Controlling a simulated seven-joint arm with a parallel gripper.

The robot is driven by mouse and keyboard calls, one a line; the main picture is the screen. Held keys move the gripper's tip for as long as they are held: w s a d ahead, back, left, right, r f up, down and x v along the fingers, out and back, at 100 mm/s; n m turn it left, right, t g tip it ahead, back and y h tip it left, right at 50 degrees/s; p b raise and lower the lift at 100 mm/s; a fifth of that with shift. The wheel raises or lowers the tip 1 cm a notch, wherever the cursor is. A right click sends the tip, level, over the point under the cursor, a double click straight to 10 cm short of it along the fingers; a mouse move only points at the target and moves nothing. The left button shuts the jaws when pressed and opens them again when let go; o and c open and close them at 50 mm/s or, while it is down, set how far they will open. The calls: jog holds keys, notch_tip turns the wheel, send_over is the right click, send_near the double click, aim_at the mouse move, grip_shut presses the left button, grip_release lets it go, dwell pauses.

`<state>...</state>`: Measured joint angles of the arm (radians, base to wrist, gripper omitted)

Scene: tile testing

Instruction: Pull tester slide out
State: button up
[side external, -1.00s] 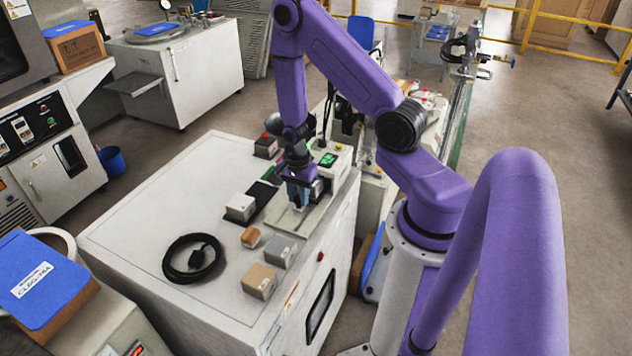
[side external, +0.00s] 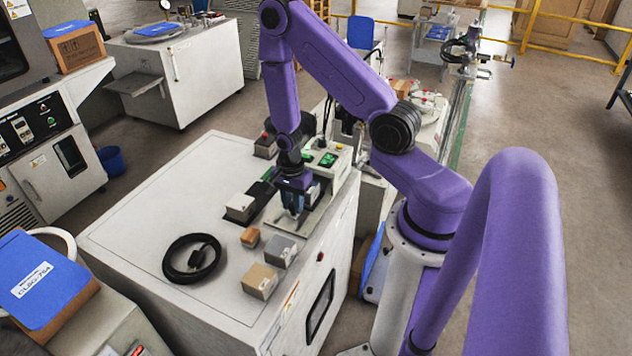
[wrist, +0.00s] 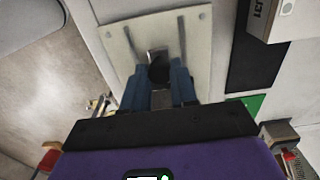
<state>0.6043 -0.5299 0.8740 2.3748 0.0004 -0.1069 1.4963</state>
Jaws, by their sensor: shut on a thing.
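The tester (side external: 328,158), a pale box with a green display, stands at the back right of the white cabinet top. Its pale base plate (side external: 277,217) extends toward the front. In the wrist view the plate (wrist: 196,60) carries two dark strips, with a small metal piece (wrist: 157,52) between them. My gripper (side external: 296,213) is low over the plate, pointing down. In the wrist view its blue fingers (wrist: 166,76) are shut around a dark round part (wrist: 159,70), which looks like the slide's knob. The fingers hide most of the slide.
A white block (side external: 240,208) on a dark mat sits left of the plate. A grey block (side external: 281,252), a small brown block (side external: 250,237) and a tan block (side external: 260,281) lie in front. A coiled black cable (side external: 191,258) lies left. The cabinet top's left half is mostly clear.

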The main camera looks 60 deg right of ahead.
jog(key=shift+a, duration=1.4)
jog(key=o, duration=0.9)
jog(key=shift+c, duration=0.2)
jog(key=shift+r, duration=0.15)
jog(key=shift+r, duration=2.9)
